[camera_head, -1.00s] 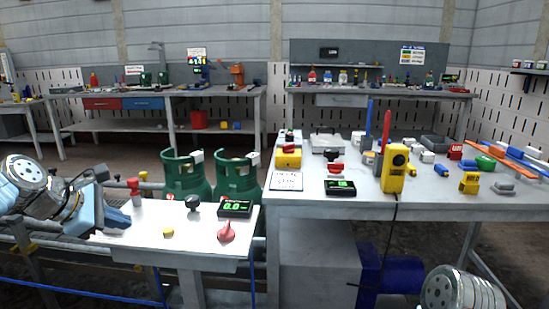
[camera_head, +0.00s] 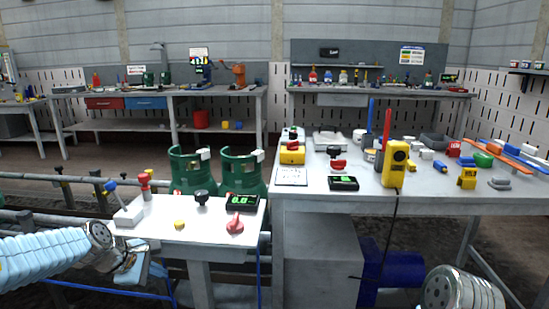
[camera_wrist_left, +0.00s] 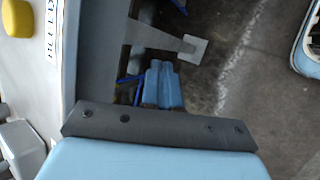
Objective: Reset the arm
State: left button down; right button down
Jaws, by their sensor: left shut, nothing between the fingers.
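My left gripper (camera_head: 148,272) hangs low at the left in the head view, in front of and below the near edge of the small white table (camera_head: 190,228). It is apart from the objects on the table. In the left wrist view its blue fingers (camera_wrist_left: 162,85) are together with nothing between them, above the dark floor. My left arm comes in from the left edge with its light blue ribbed sleeve. Only a silver link of my right arm shows at the bottom right of the head view; the right gripper is not seen.
The small table holds a red knob (camera_head: 235,223), a black knob (camera_head: 202,198), a yellow button (camera_head: 180,224), a display (camera_head: 242,202) and a box with a blue lever (camera_head: 128,216). Green cylinders (camera_head: 190,170) stand behind. A cluttered bench (camera_head: 430,200) is at the right.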

pick_arm(q)
jog(key=s+d+f+m+g, duration=0.1)
jog(key=s+d+f+m, duration=0.15)
jog(key=f, duration=0.55)
jog(key=s+d+f+m+g, duration=0.1)
jog(key=s+d+f+m, duration=0.2)
jog(key=f, duration=0.5)
jog(key=s+d+f+m+g, duration=0.1)
jog(key=s+d+f+m, duration=0.1)
jog(key=d+f, duration=0.45)
jog(key=s+d+f+m+g, duration=0.1)
jog(key=s+d+f+m, duration=0.2)
jog(key=s+f, duration=0.3)
jog(key=s+d+f+m+g, duration=0.1)
jog(key=s+d+f+m, duration=0.2)
jog(key=s, duration=0.8)
notch_tip(320, 180, down, 4)
jog(key=shift+s+r+m+g, duration=0.1)
jog(key=shift+s+m+g, duration=0.2)
jog(key=shift+m, duration=0.85)
jog(key=shift+w, duration=0.1)
